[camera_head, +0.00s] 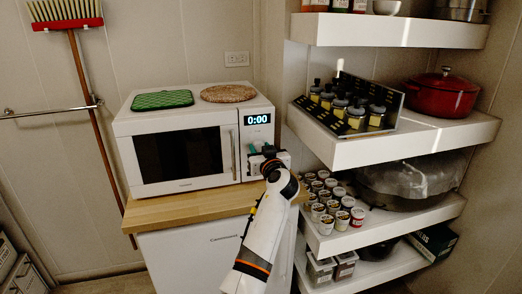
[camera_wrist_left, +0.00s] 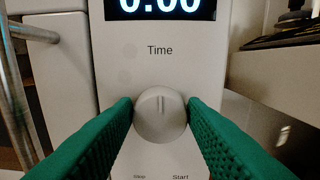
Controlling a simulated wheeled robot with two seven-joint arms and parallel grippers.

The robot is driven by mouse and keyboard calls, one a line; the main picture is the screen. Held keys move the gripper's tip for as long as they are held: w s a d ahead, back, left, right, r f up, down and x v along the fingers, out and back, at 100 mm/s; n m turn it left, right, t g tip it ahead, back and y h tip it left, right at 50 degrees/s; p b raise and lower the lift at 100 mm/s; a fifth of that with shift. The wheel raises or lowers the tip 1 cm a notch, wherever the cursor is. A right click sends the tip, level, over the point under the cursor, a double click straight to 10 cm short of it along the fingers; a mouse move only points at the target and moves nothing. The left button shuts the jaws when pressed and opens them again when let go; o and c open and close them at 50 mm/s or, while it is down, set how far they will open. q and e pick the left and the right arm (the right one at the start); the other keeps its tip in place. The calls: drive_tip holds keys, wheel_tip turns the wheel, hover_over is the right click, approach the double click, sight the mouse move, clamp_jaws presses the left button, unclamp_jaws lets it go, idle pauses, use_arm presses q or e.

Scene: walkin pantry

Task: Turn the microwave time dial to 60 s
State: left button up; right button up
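The white microwave (camera_head: 155,112) stands on a wooden-topped cabinet, and its display (camera_head: 258,119) reads 0:00. The display's lower part also shows at the top of the left wrist view (camera_wrist_left: 160,8). The round white time dial (camera_wrist_left: 160,116) sits below the word Time, with its pointer mark upright. My left gripper (camera_wrist_left: 161,112) has its green fingers on both sides of the dial. The fingertips are at the dial's edges; I cannot tell whether they press on it. In the head view my left gripper (camera_head: 262,155) hides the dial. My right gripper is not in view.
The microwave door handle (camera_wrist_left: 36,32) is left of the panel. A green potholder (camera_head: 162,99) and a round trivet (camera_head: 228,93) lie on top of the microwave. Shelves (camera_head: 400,142) with jars, pods and a red pot (camera_head: 442,96) stand close on the right.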

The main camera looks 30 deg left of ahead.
use_arm(q)
drive_tip(key=c, duration=0.5)
drive_tip(key=shift+o, duration=0.2)
drive_tip(key=shift+m, duration=0.7)
drive_tip(key=m, duration=0.3)
drive_tip(key=m+p, duration=0.1)
drive_tip(key=m, duration=0.2)
drive_tip(key=shift+w+d+m, duration=0.1)
drive_tip(key=shift+m, duration=0.3)
drive_tip(key=shift+f+m+p, duration=0.15)
drive_tip(key=shift+m+p, duration=0.45)
drive_tip(key=shift+m, duration=1.2)
